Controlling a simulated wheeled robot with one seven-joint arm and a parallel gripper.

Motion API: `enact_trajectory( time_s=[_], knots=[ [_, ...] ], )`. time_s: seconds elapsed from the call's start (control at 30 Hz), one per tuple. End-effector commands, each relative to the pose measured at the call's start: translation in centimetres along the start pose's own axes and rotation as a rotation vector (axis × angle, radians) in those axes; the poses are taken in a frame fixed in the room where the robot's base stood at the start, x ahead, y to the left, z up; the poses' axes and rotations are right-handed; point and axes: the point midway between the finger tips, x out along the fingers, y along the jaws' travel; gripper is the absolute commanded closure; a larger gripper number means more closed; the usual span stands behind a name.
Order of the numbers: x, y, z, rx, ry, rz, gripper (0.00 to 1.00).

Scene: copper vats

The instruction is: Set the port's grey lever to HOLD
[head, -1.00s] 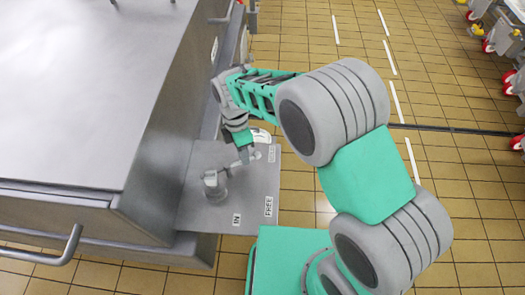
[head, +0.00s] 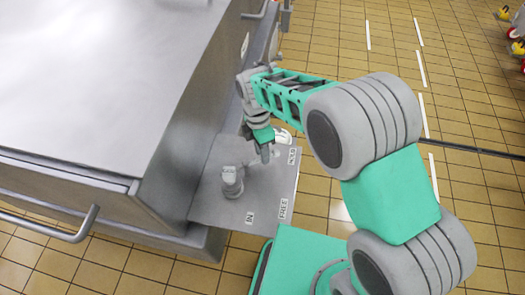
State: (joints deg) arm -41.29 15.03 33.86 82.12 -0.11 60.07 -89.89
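The port's flat grey plate (head: 215,207) juts out beside the big metal vat. A short grey round post, the pivot of the grey lever (head: 232,182), stands on it. The lever's arm runs from the post up and right, roughly toward the HOLD label (head: 292,156); its outer end is partly hidden by my gripper. The FREE label (head: 283,208) and IN label (head: 250,218) lie along the plate's right and near edges. My gripper (head: 265,153) points down at the lever's outer end, at or touching it. The fingers are too small to tell whether they are closed on it.
The vat's broad metal top (head: 100,80) fills the left, with a bar handle (head: 75,228) at its near corner. Tiled floor (head: 470,90) to the right is clear, with white dashes and a dark strip. Wheeled equipment (head: 515,30) stands at the far right edge.

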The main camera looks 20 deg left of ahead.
Motion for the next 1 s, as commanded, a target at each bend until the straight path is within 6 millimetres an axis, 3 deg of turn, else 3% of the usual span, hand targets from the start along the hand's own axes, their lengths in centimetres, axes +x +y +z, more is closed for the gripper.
enact_trajectory(
  time_s=[0.37, 0.7, 1.0],
  knots=[
    [-0.4, 0.0, 0.0, 0.002, 0.000, -0.001, 0.63],
    [-6.6, 0.0, 0.0, 0.001, 0.000, 0.001, 0.63],
    [-7.8, 0.0, 0.0, 0.001, 0.000, -0.002, 0.63]
  ],
)
